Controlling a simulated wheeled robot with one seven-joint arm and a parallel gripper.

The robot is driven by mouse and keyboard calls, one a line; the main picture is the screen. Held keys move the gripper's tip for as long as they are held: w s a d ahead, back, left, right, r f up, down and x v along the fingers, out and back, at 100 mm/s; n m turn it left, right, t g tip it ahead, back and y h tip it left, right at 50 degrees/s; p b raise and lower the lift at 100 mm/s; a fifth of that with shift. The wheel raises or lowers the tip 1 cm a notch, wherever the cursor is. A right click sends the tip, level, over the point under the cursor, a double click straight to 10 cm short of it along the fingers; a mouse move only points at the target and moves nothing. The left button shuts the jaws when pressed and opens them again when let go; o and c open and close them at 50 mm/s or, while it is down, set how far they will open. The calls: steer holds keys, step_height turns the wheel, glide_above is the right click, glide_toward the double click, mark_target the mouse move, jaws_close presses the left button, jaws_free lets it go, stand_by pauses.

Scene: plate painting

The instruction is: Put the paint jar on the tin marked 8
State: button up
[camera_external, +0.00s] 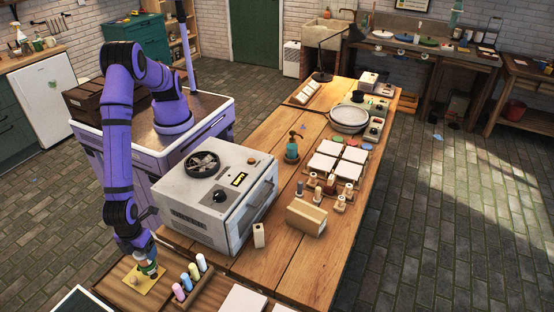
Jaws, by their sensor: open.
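My purple arm reaches down to the front left, and my gripper (149,268) is low over a yellow square (154,284) on the wooden surface. It is open. Small green and reddish patches show at its fingertips; I cannot tell what they belong to. A small tan piece (134,282) stands on the yellow square, left of the gripper. Several coloured jars or bottles (185,281) stand in a row in a wooden holder to the right. I cannot tell which thing is the paint jar. No number 8 can be read, so the marked tin cannot be made out.
A large grey kiln-like box (190,207) stands behind the gripper. A small white block (258,235) and a tan box (306,217) are to its right. Bare table (330,262) shows at the right.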

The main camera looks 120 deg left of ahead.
step_height(320, 180, up, 9)
steer(key=shift+r, duration=0.1)
steer(key=w+a+r+n+t, duration=0.1)
steer(key=w+a+r, duration=0.2)
steer(key=a+r, duration=0.4)
steer(key=w+a+r+n, duration=0.2)
steer(key=w+a+r, duration=0.2)
steer(key=a+r, duration=0.25)
steer(key=a+r+n+t+h, duration=0.1)
steer(key=a+r+n, duration=0.1)
steer(key=a+r, duration=0.55)
steer(key=a+r+n, duration=0.2)
steer(key=a+r, duration=0.3)
steer(key=a, duration=0.5)
steer(key=s+a+r+n+t, duration=0.1)
steer(key=s+a+r+n, duration=0.2)
steer(key=a, duration=0.5)
steer(key=s+a+r+n+t, duration=0.1)
steer(key=s+a+r, duration=0.2)
steer(key=s+a, duration=0.4)
steer(key=s+a+f+n+t+y, duration=0.1)
steer(key=s+a+n, duration=0.3)
steer(key=s+a, duration=0.7)
steer(key=shift+s+a, duration=0.25)
steer(key=shift+s, duration=0.5)
